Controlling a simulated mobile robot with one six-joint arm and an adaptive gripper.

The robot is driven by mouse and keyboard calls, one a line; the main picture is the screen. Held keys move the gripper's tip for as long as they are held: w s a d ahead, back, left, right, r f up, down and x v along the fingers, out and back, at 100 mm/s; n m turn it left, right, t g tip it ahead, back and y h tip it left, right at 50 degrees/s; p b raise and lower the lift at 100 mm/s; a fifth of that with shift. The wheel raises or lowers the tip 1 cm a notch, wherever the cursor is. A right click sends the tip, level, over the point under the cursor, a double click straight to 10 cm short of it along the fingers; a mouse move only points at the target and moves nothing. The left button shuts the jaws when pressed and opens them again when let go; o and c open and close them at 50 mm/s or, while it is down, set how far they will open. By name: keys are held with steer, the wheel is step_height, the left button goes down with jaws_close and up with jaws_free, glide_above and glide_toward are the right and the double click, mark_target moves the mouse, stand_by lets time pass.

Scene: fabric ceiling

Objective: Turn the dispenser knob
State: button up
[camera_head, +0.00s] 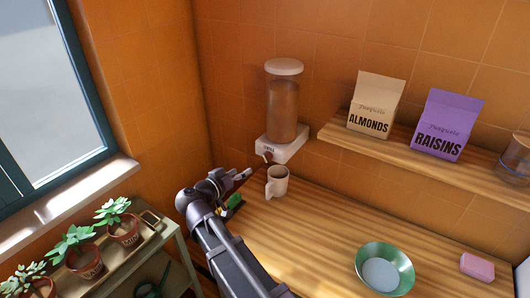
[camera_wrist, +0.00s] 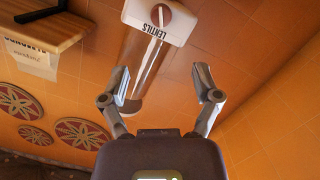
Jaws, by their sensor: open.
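The dispenser (camera_head: 283,108) is a clear cylinder with a white lid, on a white base (camera_head: 285,149) fixed at the orange tiled wall. In the wrist view the picture is upside down; the white base (camera_wrist: 150,12) reads LENTILS. Its round brown knob (camera_wrist: 178,20) with a pale line shows at the top of that view. My gripper (camera_head: 240,176) is at the left of the base, above the counter. In the wrist view my gripper (camera_wrist: 161,72) has its fingers spread wide and empty, apart from the knob. The head view shows the knob only poorly.
A beige mug (camera_head: 278,184) stands on the wooden counter (camera_head: 320,222) below the dispenser, close to my gripper. A green bowl (camera_head: 400,262) and pink block (camera_head: 477,266) lie farther right. Almonds (camera_head: 374,105) and raisins (camera_head: 447,125) bags stand on the shelf (camera_head: 400,150).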

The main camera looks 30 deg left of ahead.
mark_target(264, 158)
steer(key=r+g+p, duration=0.1)
steer(key=a+r+p, duration=0.1)
steer(key=p, duration=0.1)
steer(key=g+h+p, duration=0.1)
steer(key=shift+s+a+r+m+g+p, duration=0.25)
steer(key=shift+s+r+m+g+p, duration=0.05)
steer(key=shift+s+r+m+p, duration=0.1)
steer(key=shift+w+f, duration=0.15)
steer(key=b+x, duration=0.4)
steer(key=x, duration=0.9)
steer(key=shift+w+d+b, duration=0.1)
steer(key=shift+w+b, duration=0.2)
steer(key=shift+b, duration=0.1)
jaws_close()
